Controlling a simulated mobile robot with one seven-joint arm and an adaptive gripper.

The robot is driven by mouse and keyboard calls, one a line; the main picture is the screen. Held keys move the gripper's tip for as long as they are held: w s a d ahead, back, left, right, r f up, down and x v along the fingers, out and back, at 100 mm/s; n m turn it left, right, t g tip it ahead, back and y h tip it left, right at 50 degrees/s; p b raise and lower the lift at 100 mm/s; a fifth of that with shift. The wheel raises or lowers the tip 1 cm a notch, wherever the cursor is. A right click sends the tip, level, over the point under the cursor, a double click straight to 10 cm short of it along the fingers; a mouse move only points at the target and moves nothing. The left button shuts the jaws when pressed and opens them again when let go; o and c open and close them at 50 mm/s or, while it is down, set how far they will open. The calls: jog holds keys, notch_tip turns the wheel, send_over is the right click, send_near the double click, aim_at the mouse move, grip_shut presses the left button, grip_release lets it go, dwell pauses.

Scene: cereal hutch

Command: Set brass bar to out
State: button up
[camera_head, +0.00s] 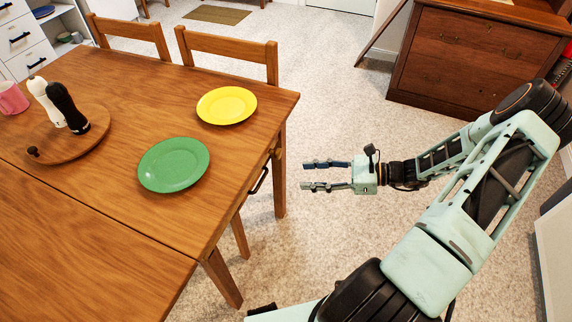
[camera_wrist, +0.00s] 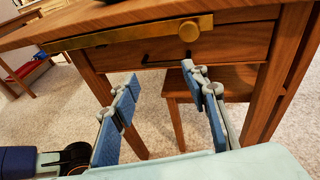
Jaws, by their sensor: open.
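The brass bar (camera_wrist: 130,36) shows in the wrist view as a long flat strip below the tabletop edge, across the upper part of a wooden drawer front. A round brass-coloured knob (camera_wrist: 189,31) sits near its right end. I cannot make out the bar in the head view. My gripper (camera_head: 305,175) is open and empty, to the right of the table and pointing at its side. In the wrist view my gripper's (camera_wrist: 160,75) two fingers are apart, below and in front of the bar, not visibly touching it.
The drawer has a dark handle (camera_wrist: 175,53) below the bar. A wooden chair or stool (camera_wrist: 215,82) stands under the table. The wooden table (camera_head: 110,215) carries a green plate (camera_head: 174,164), a yellow plate (camera_head: 227,105) and a round board with shakers. Carpet around my gripper is clear.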

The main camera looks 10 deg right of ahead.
aim_at(281, 154)
jog(key=w+a+r+m+t+b, duration=0.1)
jog(key=w+a+m+t, duration=0.2)
jog(key=w, duration=0.4)
jog(key=a+t, duration=0.1)
jog(key=a, duration=0.1)
jog(key=shift+w+a+t+b, duration=0.3)
jog(key=shift+t+b, duration=0.1)
grip_shut()
